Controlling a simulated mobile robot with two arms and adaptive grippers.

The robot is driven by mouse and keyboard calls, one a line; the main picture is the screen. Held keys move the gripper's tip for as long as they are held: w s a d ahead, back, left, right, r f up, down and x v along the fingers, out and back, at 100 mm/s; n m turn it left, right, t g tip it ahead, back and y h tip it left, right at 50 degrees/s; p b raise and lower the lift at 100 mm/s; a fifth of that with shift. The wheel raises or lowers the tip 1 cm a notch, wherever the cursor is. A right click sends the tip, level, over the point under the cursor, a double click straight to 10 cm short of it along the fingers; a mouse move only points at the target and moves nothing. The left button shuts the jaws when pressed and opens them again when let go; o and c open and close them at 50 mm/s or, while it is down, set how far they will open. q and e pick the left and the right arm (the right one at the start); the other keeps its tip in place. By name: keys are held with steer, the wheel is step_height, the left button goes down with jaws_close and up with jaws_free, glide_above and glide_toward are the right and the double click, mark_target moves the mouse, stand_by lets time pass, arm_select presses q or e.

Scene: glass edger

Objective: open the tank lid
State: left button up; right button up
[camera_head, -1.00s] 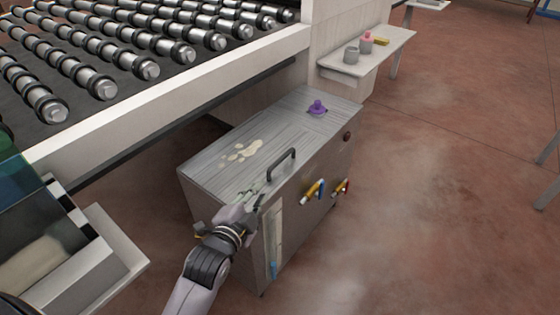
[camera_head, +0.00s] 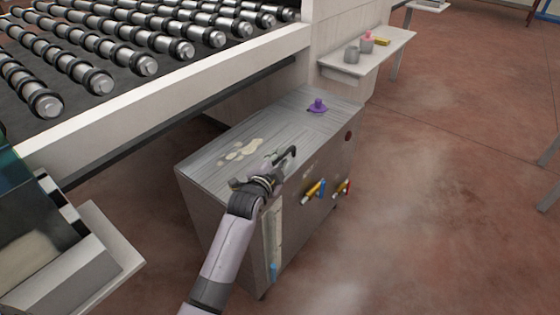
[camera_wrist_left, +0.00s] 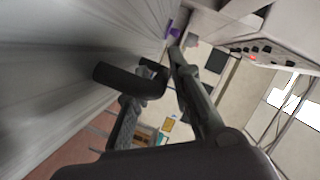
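The tank is a grey metal cabinet (camera_head: 225,225) with a brushed top lid (camera_head: 290,118) that lies flat and closed. A black bar handle (camera_head: 290,152) stands on the lid near its front edge; it also shows close up in the left wrist view (camera_wrist_left: 125,80). My left gripper (camera_head: 276,166) is at the near end of the handle and partly hides it. In the left wrist view, the fingers of my left gripper (camera_wrist_left: 165,65) are apart, with the handle's curved end close to them. Firm contact cannot be told. My right gripper is out of view.
A purple knob (camera_head: 318,106) and a pale spill (camera_head: 240,150) are on the lid. Yellow and red valve handles (camera_head: 316,190) stick out from the tank's front. A roller conveyor (camera_head: 150,60) is behind at left. The floor at right is clear.

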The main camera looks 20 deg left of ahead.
arm_select(q)
steer(key=shift+w, duration=0.3)
steer(key=shift+c, duration=0.4)
steer(key=shift+f, duration=0.1)
jaws_close()
